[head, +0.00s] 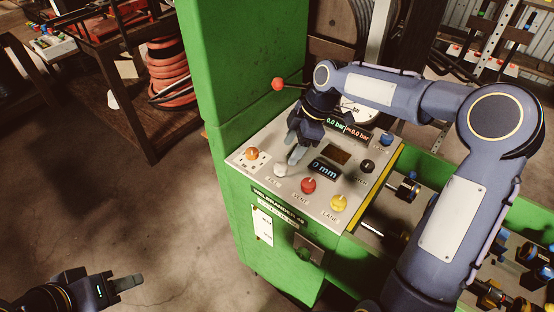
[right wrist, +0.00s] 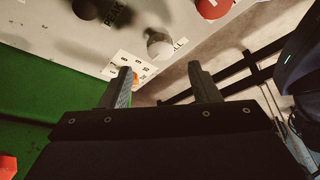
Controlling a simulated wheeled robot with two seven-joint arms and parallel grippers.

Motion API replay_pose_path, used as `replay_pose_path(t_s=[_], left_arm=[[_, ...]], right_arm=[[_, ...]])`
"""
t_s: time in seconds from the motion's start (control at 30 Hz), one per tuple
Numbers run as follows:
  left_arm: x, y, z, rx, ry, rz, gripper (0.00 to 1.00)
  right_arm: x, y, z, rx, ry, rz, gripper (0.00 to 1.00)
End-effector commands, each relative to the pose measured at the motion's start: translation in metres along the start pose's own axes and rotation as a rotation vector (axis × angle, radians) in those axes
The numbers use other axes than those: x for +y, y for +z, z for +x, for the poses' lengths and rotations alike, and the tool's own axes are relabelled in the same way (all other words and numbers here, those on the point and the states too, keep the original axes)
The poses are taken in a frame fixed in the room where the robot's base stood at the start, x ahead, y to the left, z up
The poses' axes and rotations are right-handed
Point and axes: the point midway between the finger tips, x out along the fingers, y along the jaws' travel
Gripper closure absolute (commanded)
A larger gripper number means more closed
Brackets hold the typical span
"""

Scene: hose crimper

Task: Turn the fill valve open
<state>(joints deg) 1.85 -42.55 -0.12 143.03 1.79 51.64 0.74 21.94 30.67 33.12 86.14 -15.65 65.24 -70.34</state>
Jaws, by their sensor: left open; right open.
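The green machine's sloped control panel (head: 235,157) carries a row of coloured knobs. The pale grey-white knob (head: 280,170) has a label below it that seems to read FILL; it also shows in the right wrist view (right wrist: 160,45), beyond the fingertips. My right gripper (head: 296,155) is over the panel, just above and behind this knob, open and empty. In the right wrist view its two fingers (right wrist: 162,80) stand apart, with the white knob ahead of the gap and apparently not touched. My left gripper (head: 130,283) is open and empty at the lower left, away from the machine.
An orange knob (head: 252,153) is left of the white one; red (head: 308,185) and yellow (head: 338,203) knobs are to its right. A black knob (head: 366,166) and a red-balled lever (head: 278,84) are near my right arm. The floor at left is clear.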

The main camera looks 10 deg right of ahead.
Motion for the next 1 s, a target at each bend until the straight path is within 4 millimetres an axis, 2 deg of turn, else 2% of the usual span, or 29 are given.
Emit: replay_pose_path(t_s=[0.2, 0.4, 0.73, 0.77, 1.0], left_arm=[[0.002, -0.002, -0.004, 0.000, 0.000, 0.000, 0.57], [0.003, -0.003, -0.006, 0.000, 0.000, 0.000, 0.57], [0.003, -0.003, -0.006, 0.000, 0.000, 0.000, 0.57], [0.003, -0.003, -0.006, 0.000, 0.000, 0.000, 0.57], [0.003, -0.003, -0.006, 0.000, 0.000, 0.000, 0.57]], right_arm=[[-0.002, -0.001, 0.036, -0.001, -0.005, 0.000, 0.44], [-0.001, -0.001, 0.059, -0.001, -0.002, 0.001, 0.44], [-0.001, 0.000, 0.065, -0.001, 0.000, 0.002, 0.44], [-0.001, 0.000, 0.065, -0.001, 0.000, 0.002, 0.46], [-0.001, 0.000, 0.065, -0.001, 0.001, 0.003, 0.77]])
